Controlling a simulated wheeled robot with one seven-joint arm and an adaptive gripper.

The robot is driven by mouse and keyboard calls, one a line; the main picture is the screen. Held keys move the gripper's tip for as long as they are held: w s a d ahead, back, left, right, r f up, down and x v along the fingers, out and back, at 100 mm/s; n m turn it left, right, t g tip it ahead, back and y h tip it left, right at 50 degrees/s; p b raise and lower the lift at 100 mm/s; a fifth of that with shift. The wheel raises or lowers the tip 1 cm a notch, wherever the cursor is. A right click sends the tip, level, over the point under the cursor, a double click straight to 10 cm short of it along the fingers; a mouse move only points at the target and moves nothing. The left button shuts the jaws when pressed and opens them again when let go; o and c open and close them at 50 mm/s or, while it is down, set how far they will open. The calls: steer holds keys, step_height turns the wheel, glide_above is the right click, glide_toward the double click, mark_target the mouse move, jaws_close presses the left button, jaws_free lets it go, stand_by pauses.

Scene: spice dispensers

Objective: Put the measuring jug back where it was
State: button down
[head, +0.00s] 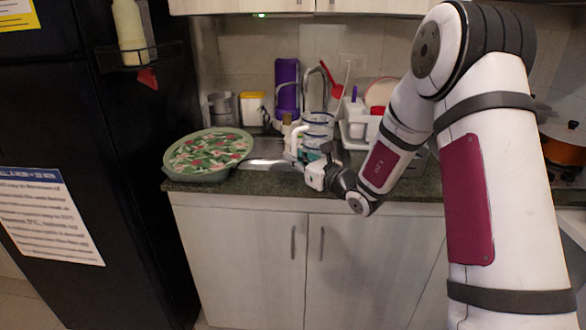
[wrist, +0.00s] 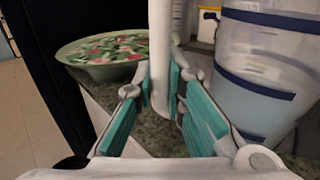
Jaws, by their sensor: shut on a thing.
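The measuring jug (head: 318,124) is clear with blue bands and a white handle (head: 294,141). It is at the sink side of the counter in the head view, partly hidden by my gripper. In the wrist view the jug body (wrist: 265,75) fills the right side, upright or nearly so. My gripper (head: 303,160) is at the jug's near side. In the wrist view its teal-padded fingers (wrist: 161,92) are shut on the white handle (wrist: 160,50). I cannot tell whether the jug's base touches the counter.
A green patterned round tray (head: 184,174) lies on the dark counter (head: 400,185) to the left. A white dish rack (head: 358,132) with dishes stands to the right. A purple container (head: 286,88) and a yellow-white box (head: 252,107) stand behind. The black fridge (head: 75,130) borders the left.

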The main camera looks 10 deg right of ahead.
steer(key=shift+w+a+f, duration=0.1)
steer(key=shift+w+f, duration=0.15)
steer(key=shift+f, duration=0.6)
steer(key=shift+w+f, duration=0.25)
steer(key=shift+f, duration=0.6)
steer(key=shift+f, duration=0.1)
steer(key=shift+f, duration=0.1)
steer(key=c, duration=1.7)
jaws_free()
steer(key=shift+o, duration=0.3)
